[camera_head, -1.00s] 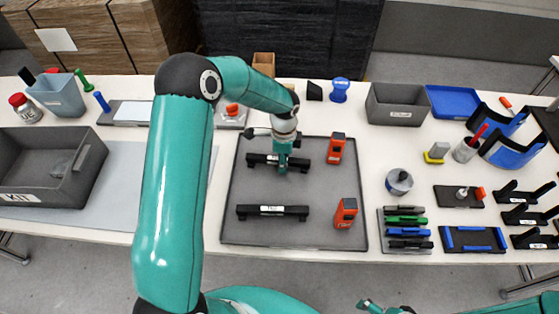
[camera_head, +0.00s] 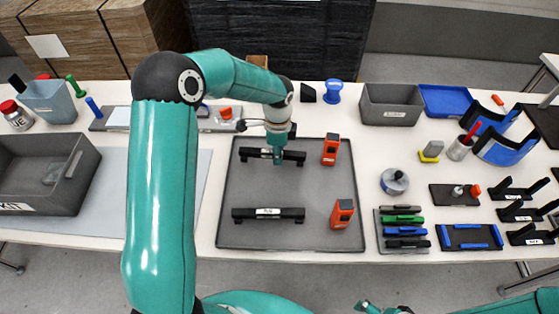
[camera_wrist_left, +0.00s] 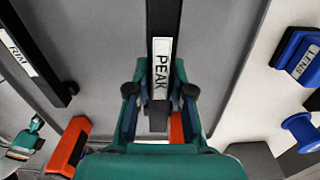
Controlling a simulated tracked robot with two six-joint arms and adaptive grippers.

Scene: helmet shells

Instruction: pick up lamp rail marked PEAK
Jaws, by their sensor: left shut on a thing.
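The black lamp rail with a white PEAK label (camera_wrist_left: 161,70) runs down the middle of the left wrist view, between my left gripper's fingers. My left gripper (camera_head: 278,158) is shut on this rail (camera_head: 293,156) near its middle, over the far part of the grey tray. The rail looks a little raised from the tray, level and running left to right in the head view. A second black rail (camera_head: 268,213) lies at the tray's near side; its label (camera_wrist_left: 20,52) seems to read RIM. My right gripper (camera_head: 369,306) is at the bottom edge, too small to read.
The grey tray (camera_head: 235,180) also holds two orange devices (camera_head: 331,150) (camera_head: 342,213), right of the rails. A grey KIT bin (camera_head: 85,180) stands at the left. A round metal part (camera_head: 394,181), coloured strips (camera_head: 403,219) and black brackets (camera_head: 515,190) lie to the right.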

